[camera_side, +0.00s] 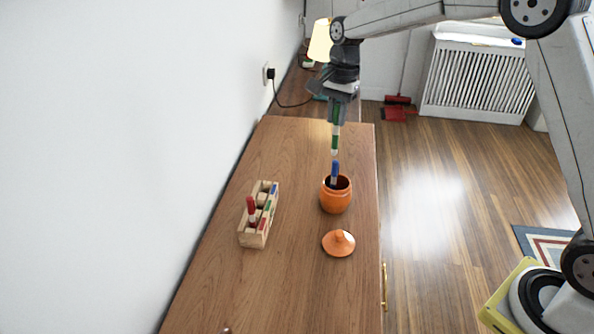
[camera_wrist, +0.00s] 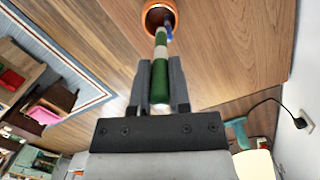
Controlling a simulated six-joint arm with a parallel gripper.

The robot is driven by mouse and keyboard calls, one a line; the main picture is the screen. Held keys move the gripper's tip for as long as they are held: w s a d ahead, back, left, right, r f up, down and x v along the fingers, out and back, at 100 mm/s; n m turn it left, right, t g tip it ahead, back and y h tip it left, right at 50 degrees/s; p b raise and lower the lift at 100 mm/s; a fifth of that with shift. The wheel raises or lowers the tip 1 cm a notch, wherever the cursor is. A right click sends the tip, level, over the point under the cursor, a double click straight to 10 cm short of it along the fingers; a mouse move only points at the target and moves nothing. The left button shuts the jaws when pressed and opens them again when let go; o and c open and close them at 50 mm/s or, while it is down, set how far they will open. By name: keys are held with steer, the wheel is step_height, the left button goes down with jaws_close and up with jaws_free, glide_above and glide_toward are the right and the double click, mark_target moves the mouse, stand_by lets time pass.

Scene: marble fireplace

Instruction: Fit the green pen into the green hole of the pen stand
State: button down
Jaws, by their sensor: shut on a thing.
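My gripper (camera_side: 338,100) is shut on the green pen (camera_side: 335,137), a green and white pen pointing straight down above the orange pot. In the wrist view the green pen (camera_wrist: 160,75) lies between my fingers (camera_wrist: 160,82). The pen stand (camera_side: 259,215) is a light wooden block left of the pot. It has coloured marks in red, green and blue. The green mark (camera_side: 267,206) is near the middle of the stand. Its holes are too small to make out clearly.
The orange pot (camera_side: 336,197) holds a blue pen (camera_side: 335,172) that sticks out of its mouth. The pot's orange lid (camera_side: 338,243) lies in front of it. The wooden top (camera_side: 290,285) is clear around the stand, with a white wall at left.

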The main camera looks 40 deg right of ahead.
steer(key=w+a+f+m+t, duration=0.1)
steer(key=w+a+f+m, duration=0.35)
steer(key=a, duration=0.45)
steer(key=w+a+f+m, duration=0.3)
steer(key=a+f+m, duration=0.15)
steer(key=a, duration=0.45)
step_height(320, 180, down, 8)
steer(key=shift+d, duration=0.15)
stand_by(0.4)
steer(key=shift+f, duration=0.25)
steer(key=c, duration=0.6)
jaws_free()
steer(key=shift+r, duration=0.15)
steer(key=r, duration=0.4)
steer(key=d+r, duration=0.1)
steer(key=r, duration=0.7)
steer(key=shift+s+d, duration=0.2)
steer(key=shift+s, duration=0.15)
